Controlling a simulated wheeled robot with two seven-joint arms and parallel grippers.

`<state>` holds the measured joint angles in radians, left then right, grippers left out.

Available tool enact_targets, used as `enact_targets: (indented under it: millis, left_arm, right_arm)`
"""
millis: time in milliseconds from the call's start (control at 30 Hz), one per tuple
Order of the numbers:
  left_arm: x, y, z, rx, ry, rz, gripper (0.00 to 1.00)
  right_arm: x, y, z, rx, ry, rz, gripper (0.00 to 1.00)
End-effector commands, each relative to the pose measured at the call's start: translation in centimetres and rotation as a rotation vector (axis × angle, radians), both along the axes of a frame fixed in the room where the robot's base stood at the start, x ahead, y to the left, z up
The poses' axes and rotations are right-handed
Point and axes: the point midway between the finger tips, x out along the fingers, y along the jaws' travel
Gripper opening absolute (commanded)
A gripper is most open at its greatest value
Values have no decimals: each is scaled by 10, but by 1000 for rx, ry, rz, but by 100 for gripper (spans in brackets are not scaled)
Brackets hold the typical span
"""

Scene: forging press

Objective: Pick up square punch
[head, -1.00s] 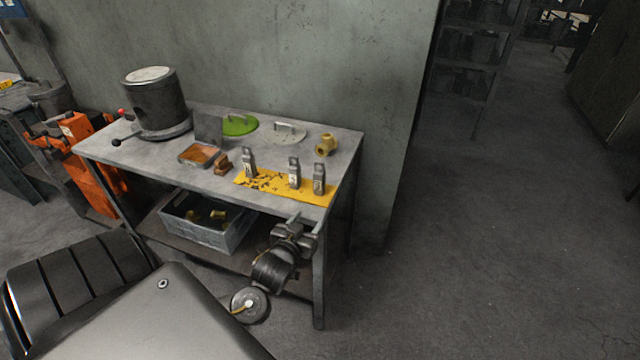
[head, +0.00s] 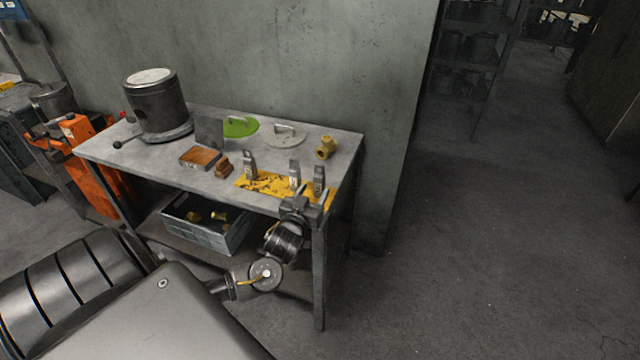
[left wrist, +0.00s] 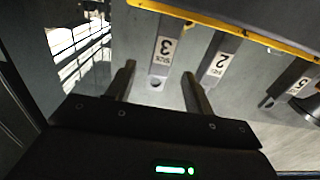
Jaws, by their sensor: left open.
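Three grey metal punches stand on a yellow mat (head: 262,186) at the table's front: a left punch (head: 250,164), a middle punch (head: 294,173) and a right punch (head: 319,180). In the left wrist view they carry white labels: one marked 3 (left wrist: 164,52), one marked 2 (left wrist: 217,62), and a third punch (left wrist: 295,84) whose label is hard to read. I cannot tell which is square. My left gripper (head: 304,203) is open and empty at the table's front edge. In the left wrist view its fingers (left wrist: 160,88) point toward the punch marked 3, which appears between them. My right gripper is not in view.
On the table (head: 150,158) stand a dark cylinder (head: 158,105), a green disc (head: 240,127), a grey disc (head: 284,138), a brass fitting (head: 325,147) and brown blocks (head: 222,168). A grey crate (head: 222,240) sits on the lower shelf. The floor at right is clear.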

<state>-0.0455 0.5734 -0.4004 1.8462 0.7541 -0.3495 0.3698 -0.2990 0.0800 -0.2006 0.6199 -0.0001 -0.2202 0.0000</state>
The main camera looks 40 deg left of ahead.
Motion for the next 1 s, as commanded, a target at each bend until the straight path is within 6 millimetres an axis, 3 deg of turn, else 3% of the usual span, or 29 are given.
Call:
enact_targets:
  millis: [133,300,567,1000]
  left_arm:
    - [22,10,7,4,-2,2,53]
    - [39,15,3,1,-1,0,53]
    - [42,16,2,0,0,0,53]
    - [42,16,2,0,0,0,0]
  right_arm:
    - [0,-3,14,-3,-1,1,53]
    - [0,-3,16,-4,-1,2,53]
    - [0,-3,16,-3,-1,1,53]
    - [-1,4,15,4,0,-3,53]
